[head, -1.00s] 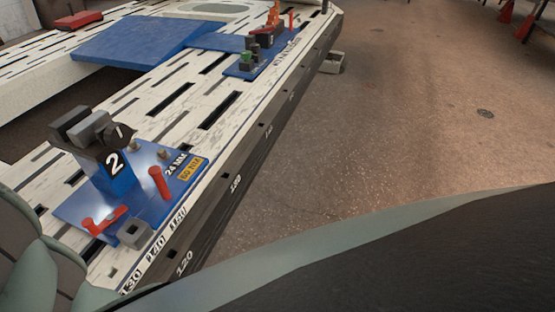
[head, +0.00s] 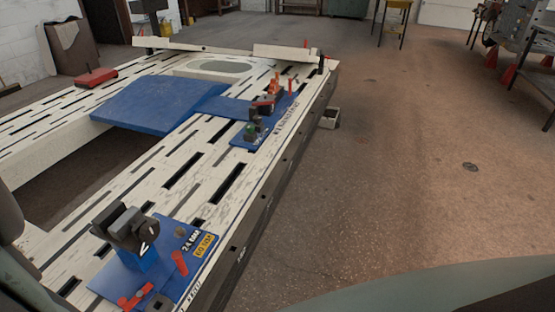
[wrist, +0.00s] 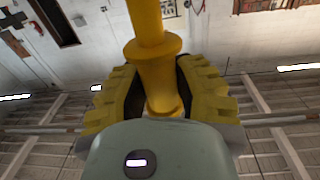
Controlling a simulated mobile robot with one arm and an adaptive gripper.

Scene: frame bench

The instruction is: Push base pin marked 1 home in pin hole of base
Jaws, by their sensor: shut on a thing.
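My gripper (wrist: 156,92) shows in the wrist view, its yellow ribbed fingers closed on both sides of a yellow pin (wrist: 146,25). The pin has a wide collar and runs up out of the picture; I see no number on it. My gripper is not visible in the head view. There, a near blue base plate (head: 122,285) carries a dark clamp (head: 128,228) marked 2, at the lower left. A farther blue base plate (head: 241,138) carries a second clamp unit (head: 262,107). I cannot make out a pin hole on either, and the pin is apart from both.
The slotted white bench (head: 150,175) runs away from me, with a flat blue panel (head: 150,103) on it. A red pin (head: 180,262) and red handle (head: 135,297) are on the near plate. Open floor (head: 400,190) lies to the right.

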